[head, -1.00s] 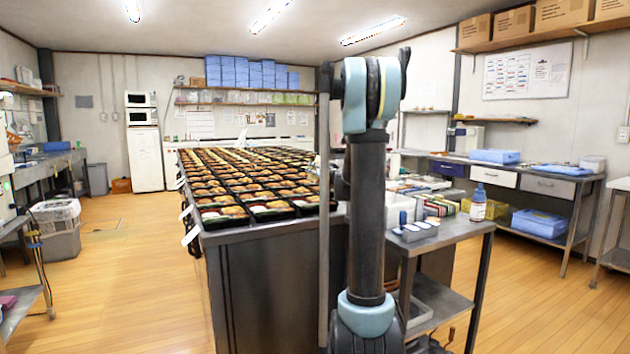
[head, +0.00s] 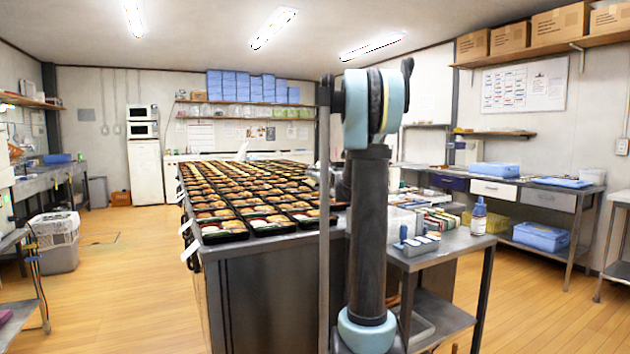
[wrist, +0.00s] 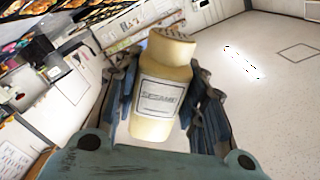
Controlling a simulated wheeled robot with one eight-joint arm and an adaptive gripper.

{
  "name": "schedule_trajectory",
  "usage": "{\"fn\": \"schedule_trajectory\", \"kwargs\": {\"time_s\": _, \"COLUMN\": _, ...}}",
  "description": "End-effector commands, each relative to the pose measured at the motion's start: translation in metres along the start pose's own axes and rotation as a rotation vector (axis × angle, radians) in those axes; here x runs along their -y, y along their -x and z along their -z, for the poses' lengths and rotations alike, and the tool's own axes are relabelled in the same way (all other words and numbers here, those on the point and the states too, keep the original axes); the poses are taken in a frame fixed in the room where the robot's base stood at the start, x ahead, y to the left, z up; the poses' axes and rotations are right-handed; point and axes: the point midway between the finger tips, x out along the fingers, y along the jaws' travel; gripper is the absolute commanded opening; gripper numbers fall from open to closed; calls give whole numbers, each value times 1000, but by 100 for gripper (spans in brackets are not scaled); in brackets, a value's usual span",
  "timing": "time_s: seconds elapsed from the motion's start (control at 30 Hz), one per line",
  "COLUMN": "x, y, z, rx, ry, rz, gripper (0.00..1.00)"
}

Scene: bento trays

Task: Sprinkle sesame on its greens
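In the wrist view my gripper (wrist: 163,98) is shut on a cream sesame shaker (wrist: 156,112) with a printed label. Its dark fingers lie on both sides of the shaker. The shaker's perforated cap points away from my palm. Black bento trays show in the upper left corner of the wrist view (wrist: 84,16), away from the shaker. In the head view many filled bento trays (head: 222,237) stand in rows on the long counter. Their greens are too small to tell apart. My arm hides my gripper and the shaker in the head view.
The long steel counter (head: 275,262) stands left of my arm. A side table (head: 455,243) at right holds a blue-labelled bottle (head: 479,215) and a small container rack (head: 418,243). A white bin (head: 56,240) stands at left. The wooden floor (head: 125,285) left of the counter is clear.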

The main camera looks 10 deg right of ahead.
Motion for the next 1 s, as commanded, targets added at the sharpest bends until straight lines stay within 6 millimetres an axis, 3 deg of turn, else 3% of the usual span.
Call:
{"fn": "schedule_trajectory", "kwargs": {"time_s": 0.6, "x": 7, "y": 0, "z": 8, "rx": 10, "ry": -613, "rz": -1, "gripper": 33}}
{"fn": "schedule_trajectory", "kwargs": {"time_s": 1.0, "x": 9, "y": 0, "z": 12, "rx": 13, "ry": -837, "rz": -1, "gripper": 33}}
